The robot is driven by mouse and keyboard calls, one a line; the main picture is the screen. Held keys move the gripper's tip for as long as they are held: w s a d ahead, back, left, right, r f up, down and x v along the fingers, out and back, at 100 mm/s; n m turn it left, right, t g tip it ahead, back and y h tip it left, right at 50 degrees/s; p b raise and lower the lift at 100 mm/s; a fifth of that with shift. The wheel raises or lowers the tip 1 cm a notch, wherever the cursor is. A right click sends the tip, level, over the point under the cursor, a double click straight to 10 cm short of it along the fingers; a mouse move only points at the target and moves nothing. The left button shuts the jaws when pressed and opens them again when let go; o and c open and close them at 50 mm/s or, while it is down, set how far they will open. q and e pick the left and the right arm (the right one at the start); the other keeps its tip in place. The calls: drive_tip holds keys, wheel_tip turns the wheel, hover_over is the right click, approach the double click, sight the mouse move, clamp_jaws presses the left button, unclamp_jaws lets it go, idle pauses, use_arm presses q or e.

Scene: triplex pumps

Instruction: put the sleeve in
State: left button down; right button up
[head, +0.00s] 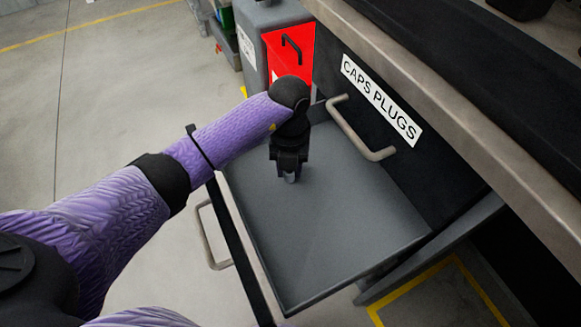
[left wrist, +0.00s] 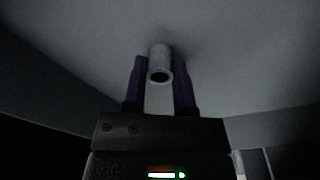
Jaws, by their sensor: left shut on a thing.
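The sleeve (left wrist: 160,62) is a short, light grey metal tube with a dark round bore, seen in the left wrist view. My left gripper (left wrist: 160,85) is shut on it, with one finger on each side, and the bore end faces the wrist camera. In the head view my left gripper (head: 290,170) points down inside the outline of an open grey drawer (head: 345,235), and only the light tip of the sleeve (head: 291,179) shows below the fingers. I cannot tell whether the sleeve touches the drawer floor. My right gripper is not in view.
The drawer is otherwise empty, with a front handle (head: 212,237) at its left. A closed drawer labelled CAPS PLUGS (head: 382,98), with its own handle (head: 362,130), stands just above and right. A grey cabinet with a red panel (head: 290,52) stands behind. The bench edge (head: 450,110) overhangs at right.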

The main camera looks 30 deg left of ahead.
use_arm(q)
drive_tip(key=shift+f, duration=0.15)
drive_tip(key=shift+c, duration=2.1)
unclamp_jaws()
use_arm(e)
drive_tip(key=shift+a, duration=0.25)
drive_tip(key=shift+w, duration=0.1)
use_arm(q)
wheel_tip(320, 180, up, 12)
drive_tip(key=w+p, duration=0.1)
drive_tip(key=p, duration=0.5)
drive_tip(key=shift+a+r+p, duration=0.2)
drive_tip(key=shift+a+p, duration=0.1)
drive_tip(key=shift+p, duration=0.1)
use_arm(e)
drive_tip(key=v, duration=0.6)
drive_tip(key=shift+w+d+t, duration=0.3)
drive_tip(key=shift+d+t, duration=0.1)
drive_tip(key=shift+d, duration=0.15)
use_arm(q)
drive_tip(key=shift+w, duration=0.1)
